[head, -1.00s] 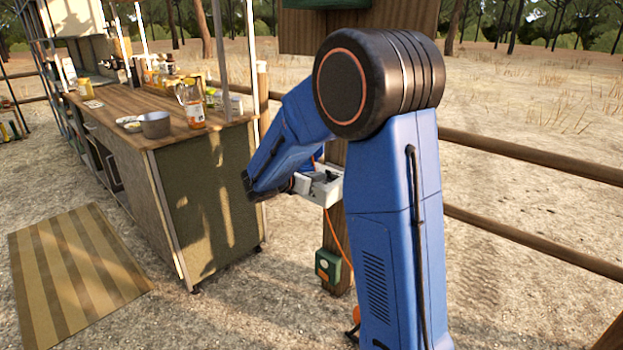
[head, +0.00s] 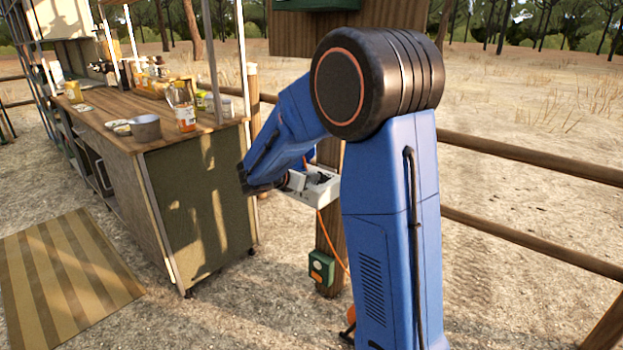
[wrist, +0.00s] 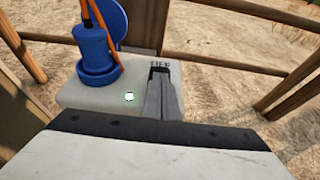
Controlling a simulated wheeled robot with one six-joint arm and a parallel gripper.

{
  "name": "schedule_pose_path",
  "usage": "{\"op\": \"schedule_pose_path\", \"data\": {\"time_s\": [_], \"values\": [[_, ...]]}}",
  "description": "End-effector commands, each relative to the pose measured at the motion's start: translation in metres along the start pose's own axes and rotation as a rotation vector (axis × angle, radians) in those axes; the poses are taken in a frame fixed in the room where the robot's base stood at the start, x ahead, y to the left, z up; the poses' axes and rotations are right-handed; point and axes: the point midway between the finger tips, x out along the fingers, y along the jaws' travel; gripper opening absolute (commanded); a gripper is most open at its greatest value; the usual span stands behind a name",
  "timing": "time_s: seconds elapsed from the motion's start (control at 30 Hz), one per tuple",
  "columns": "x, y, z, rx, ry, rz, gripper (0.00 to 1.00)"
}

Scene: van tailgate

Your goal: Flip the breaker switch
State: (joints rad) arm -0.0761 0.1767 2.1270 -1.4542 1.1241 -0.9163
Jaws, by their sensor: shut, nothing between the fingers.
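A white box (head: 325,194) is mounted on a wooden post behind my arm in the head view. In the wrist view the same pale box (wrist: 75,97) carries a blue plug and socket (wrist: 96,50) with an orange cable. My gripper (wrist: 161,72) is shut and empty, its fingertips over the box's right part, just below dark lettering on it. The breaker switch cannot be made out; the fingers may hide it. I cannot tell whether the fingertips touch the box.
A striped mat (head: 65,275) lies on the ground. A green box (head: 321,268) sits low on the post. Fence rails (head: 530,160) run behind at the right.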

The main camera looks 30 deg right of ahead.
Motion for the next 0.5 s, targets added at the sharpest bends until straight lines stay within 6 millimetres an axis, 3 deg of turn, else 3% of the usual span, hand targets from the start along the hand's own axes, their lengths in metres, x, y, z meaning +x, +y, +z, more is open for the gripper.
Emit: {"op": "schedule_pose_path", "data": {"time_s": [0.5], "values": [[0.005,-0.001,0.017,0.007,0.214,-0.001,0.00]]}}
